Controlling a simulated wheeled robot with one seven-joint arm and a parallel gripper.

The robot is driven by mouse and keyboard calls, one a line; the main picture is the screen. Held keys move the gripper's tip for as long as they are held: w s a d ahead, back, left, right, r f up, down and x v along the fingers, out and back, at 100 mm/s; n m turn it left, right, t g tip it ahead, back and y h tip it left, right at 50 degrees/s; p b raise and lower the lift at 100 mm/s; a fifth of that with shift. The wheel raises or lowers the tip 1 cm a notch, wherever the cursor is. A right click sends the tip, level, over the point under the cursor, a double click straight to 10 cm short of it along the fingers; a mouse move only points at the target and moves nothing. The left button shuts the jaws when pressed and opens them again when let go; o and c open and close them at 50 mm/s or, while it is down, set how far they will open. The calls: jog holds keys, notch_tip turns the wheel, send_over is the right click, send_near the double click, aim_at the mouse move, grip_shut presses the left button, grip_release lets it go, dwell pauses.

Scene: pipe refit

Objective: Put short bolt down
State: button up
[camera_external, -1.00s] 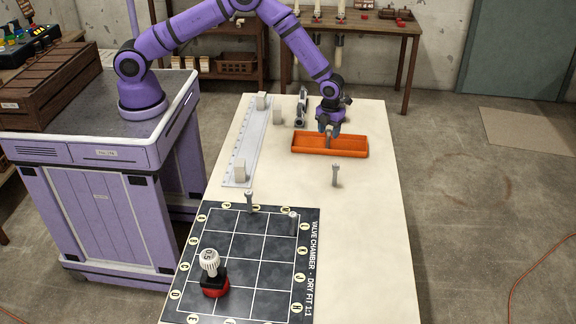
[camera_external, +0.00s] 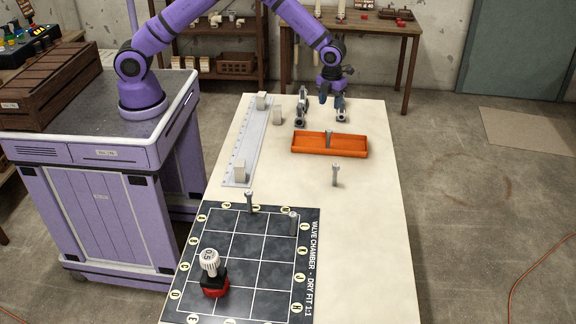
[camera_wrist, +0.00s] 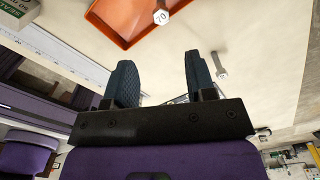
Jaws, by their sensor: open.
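A grey bolt (camera_external: 329,138) stands upright in the orange tray (camera_external: 350,153). In the wrist view its hexagonal head (camera_wrist: 161,17), with a marking that looks like 70, shows at the top, over the tray. I take it to be the short bolt. My gripper (camera_external: 331,100) is behind the tray at the far end of the table, apart from the bolt. In the wrist view its two fingers (camera_wrist: 159,68) are apart with nothing between them.
Another bolt (camera_external: 335,174) stands on bare table in front of the tray. More bolts (camera_external: 249,201) and a red-based valve (camera_external: 213,275) stand on the dark grid mat (camera_external: 232,305). The table's right side is clear.

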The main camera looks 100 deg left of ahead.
jog(key=s+r+n+t+y, duration=0.1)
jog(key=s+r+n, duration=0.4)
jog(key=s+r, duration=0.65)
jog(key=s+r+n+t, duration=0.1)
jog(key=s+r+n, duration=0.65)
jog(key=r, duration=0.75)
jog(key=s+r+n+t, duration=0.1)
jog(key=s+n, duration=0.4)
jog(key=s, duration=1)
jog(key=s+r+n+t+h, duration=0.1)
jog(key=s+n, duration=0.5)
jog(key=s, duration=1)
jog(key=shift+a+r+t, duration=0.15)
jog(key=shift+r+t, duration=0.45)
jog(key=shift+r, duration=0.2)
jog(key=shift+o, duration=0.4)
